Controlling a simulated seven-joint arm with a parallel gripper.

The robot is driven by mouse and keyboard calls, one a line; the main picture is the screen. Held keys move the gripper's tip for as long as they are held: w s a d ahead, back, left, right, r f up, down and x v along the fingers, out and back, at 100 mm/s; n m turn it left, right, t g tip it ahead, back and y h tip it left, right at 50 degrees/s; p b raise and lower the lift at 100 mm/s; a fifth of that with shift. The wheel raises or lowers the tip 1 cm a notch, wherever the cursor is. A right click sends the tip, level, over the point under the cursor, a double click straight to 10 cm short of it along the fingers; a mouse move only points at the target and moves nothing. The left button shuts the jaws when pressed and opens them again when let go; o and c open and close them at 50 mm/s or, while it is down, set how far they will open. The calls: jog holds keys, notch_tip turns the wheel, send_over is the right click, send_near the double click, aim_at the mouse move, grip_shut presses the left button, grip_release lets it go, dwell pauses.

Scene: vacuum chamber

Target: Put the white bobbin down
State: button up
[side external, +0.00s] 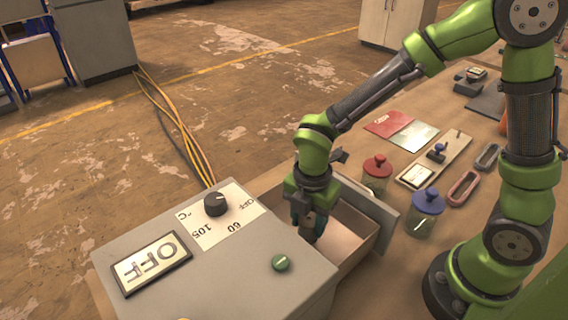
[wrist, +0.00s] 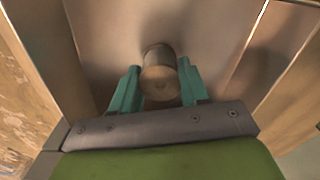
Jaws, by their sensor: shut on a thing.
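My gripper (side external: 312,228) reaches down into the open tray-like compartment (side external: 358,262) of the grey control box. In the wrist view, the teal fingers of my gripper (wrist: 159,72) stand on either side of a short cylinder, the bobbin (wrist: 160,82), and are shut on it. The bobbin looks brownish grey in this light. The metal floor of the compartment (wrist: 105,45) lies beyond it. I cannot tell whether the bobbin touches that floor. In the side view the bobbin is hidden by the fingers and the box.
The grey box (side external: 225,268) carries a black knob (side external: 215,204), a green button (side external: 283,263) and an OFF display (side external: 151,264). Red-lidded (side external: 377,167) and blue-lidded (side external: 428,203) jars stand to the right.

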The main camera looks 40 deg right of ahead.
aim_at(309, 218)
jog(key=shift+f, duration=0.1)
jog(key=o, duration=1)
jog(key=shift+o, duration=0.2)
notch_tip(309, 218, up, 12)
jog(key=s+d+r+m+t+y, duration=0.1)
jog(key=s+d+r+m+t, duration=0.2)
jog(key=m, duration=0.9)
jog(key=s+d+r+m+t+y, duration=0.1)
jog(key=s+d+r+m+t, duration=0.2)
jog(key=d+m, duration=0.4)
jog(key=s+m+t, duration=0.1)
jog(key=m, duration=0.5)
jog(key=shift+d+r, duration=0.3)
jog(key=shift+r, duration=0.05)
